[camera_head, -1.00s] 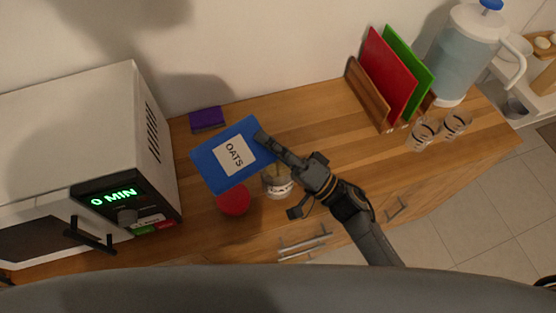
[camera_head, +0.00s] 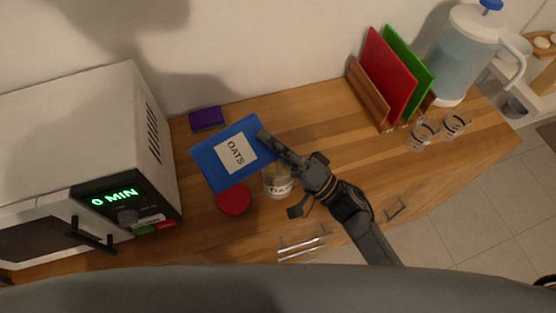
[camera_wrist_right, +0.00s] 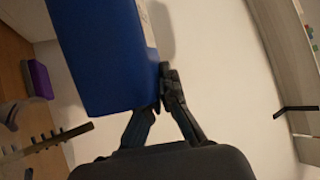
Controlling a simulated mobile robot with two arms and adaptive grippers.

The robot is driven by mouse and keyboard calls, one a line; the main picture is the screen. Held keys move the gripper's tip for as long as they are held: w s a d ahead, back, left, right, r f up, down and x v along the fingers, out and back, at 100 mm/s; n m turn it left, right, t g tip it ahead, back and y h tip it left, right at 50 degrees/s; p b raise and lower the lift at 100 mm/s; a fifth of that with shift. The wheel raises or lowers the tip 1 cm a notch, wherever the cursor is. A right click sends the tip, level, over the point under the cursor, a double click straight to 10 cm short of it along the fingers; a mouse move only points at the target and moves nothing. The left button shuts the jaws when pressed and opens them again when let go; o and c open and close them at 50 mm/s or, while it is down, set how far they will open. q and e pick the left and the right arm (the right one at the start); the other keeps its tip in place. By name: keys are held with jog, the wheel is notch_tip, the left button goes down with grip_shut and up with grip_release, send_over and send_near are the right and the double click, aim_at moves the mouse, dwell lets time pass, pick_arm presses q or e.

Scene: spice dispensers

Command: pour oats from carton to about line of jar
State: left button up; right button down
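My right gripper (camera_head: 280,172) is shut on the blue oats carton (camera_head: 212,169) with its white OATS label. The carton is tilted in the air above the counter. In the right wrist view the carton (camera_wrist_right: 103,55) fills the upper left, with the fingers (camera_wrist_right: 160,100) at its lower right edge. The clear jar (camera_head: 279,186) stands on the counter just below and right of the carton; pale contents and part of a lettered label show. The carton's mouth, the jar's line and any falling oats cannot be made out. My left gripper is not in view.
A red round lid (camera_head: 233,200) lies left of the jar. A microwave (camera_head: 85,130) stands at left, and a purple block (camera_head: 207,118) lies behind the carton. A board rack (camera_head: 367,95), glasses (camera_head: 424,133) and a water pitcher (camera_head: 461,55) are at right. The middle counter is clear.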

jog(key=shift+w, duration=0.15)
jog(key=shift+d+m, duration=0.1)
jog(key=shift+m, duration=0.2)
jog(key=shift+t, duration=0.3)
jog(key=shift+d+m, duration=0.1)
jog(key=shift+m, duration=0.2)
dwell(0.7)
